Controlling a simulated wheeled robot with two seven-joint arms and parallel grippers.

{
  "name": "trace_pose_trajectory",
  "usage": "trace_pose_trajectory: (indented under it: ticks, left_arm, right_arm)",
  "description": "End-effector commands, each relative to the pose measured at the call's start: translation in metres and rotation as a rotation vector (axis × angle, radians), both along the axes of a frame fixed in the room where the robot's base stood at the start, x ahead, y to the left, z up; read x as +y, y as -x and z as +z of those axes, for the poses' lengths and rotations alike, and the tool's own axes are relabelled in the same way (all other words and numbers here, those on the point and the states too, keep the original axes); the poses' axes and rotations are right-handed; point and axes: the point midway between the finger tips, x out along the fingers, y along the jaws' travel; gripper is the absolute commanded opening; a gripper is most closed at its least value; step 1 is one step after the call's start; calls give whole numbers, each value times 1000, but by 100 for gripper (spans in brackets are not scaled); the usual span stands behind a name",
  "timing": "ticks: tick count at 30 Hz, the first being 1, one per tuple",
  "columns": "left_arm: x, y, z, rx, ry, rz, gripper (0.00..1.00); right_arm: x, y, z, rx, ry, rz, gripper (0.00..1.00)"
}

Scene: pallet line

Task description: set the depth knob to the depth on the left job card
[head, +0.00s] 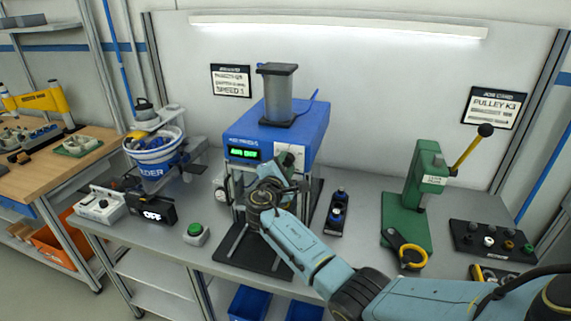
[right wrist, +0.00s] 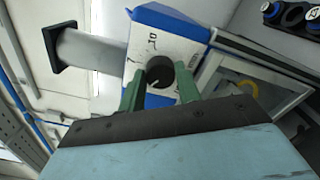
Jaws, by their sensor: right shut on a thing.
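The depth knob (right wrist: 160,71) is round and black on a white plate with dark marks, on the front of the blue press (head: 300,128). In the right wrist view my right gripper (right wrist: 159,86) has its green fingers on either side of the knob, shut on it. A pale mark shows on the knob, but I cannot read its setting. My left gripper is out of view.
The press has a lit green display (head: 244,154) and a grey cylinder (head: 278,95) on top. A green button (head: 195,230) and a feeder bowl (head: 157,160) stand to its left. A green lever press (head: 412,200) and another job card (head: 492,108) are to the right.

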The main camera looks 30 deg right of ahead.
Motion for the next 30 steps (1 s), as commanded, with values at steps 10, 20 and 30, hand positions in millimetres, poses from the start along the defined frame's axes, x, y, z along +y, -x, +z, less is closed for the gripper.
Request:
trace_pose_trajectory:
  ticks: [10,20,30]
  left_arm:
    - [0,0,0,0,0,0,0]
    - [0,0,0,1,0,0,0]
    - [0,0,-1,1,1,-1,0]
  right_arm:
    - [0,1,-2,4,0,-1,10]
    - [0,0,-1,2,0,0,55]
    - [15,12,-2,1,-1,3,55]
